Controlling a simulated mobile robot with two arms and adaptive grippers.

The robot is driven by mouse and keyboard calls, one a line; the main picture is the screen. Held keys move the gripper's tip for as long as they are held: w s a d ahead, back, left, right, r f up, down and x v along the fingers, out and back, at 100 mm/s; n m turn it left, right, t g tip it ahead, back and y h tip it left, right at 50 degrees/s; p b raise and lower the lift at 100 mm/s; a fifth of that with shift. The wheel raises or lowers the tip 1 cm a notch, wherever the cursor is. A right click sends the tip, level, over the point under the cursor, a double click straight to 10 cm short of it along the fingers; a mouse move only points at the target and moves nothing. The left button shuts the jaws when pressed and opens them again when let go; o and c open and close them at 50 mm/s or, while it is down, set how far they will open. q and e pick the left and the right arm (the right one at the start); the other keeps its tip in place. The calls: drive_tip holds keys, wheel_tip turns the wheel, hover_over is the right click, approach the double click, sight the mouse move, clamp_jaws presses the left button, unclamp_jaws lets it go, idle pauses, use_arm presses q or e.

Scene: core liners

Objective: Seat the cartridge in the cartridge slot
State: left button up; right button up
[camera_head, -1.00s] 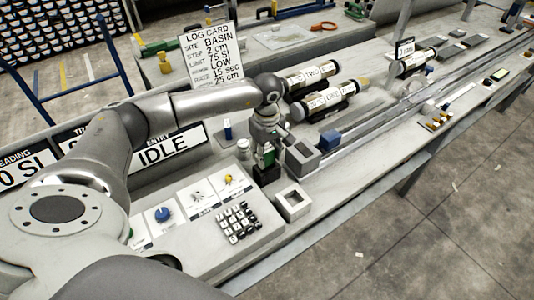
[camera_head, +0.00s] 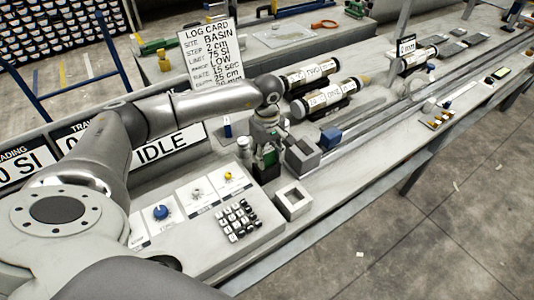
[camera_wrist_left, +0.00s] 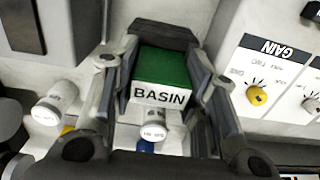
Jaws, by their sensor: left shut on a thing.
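The cartridge (camera_wrist_left: 162,78) is a green block with a white end labelled BASIN. It lies between the two fingers of my left gripper (camera_wrist_left: 160,112), which is shut on it. In the head view the left gripper (camera_head: 268,152) points down over the bench, with a bit of the green cartridge (camera_head: 270,158) showing between the fingers. A dark block (camera_head: 266,173), which looks like the cartridge slot, is right below it. I cannot tell how far the cartridge is in the slot. My right gripper is not in view.
A panel with knobs and a keypad (camera_head: 238,221) is in front. An open square box (camera_head: 293,202) and a grey block (camera_head: 302,157) are to the right. White-capped jars (camera_wrist_left: 55,103) stand close by. Labelled cylinders (camera_head: 330,98) and a log card (camera_head: 210,52) are behind.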

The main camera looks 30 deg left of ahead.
sight(267, 151)
use_arm(q)
drive_tip(key=shift+f+b, duration=0.75)
drive_tip(key=shift+f, duration=0.15)
drive_tip(key=o, duration=1.2)
drive_tip(key=shift+c, duration=0.2)
drive_tip(key=shift+r, duration=0.15)
wheel_tip(267, 151, up, 12)
drive_tip(key=shift+f, duration=0.1)
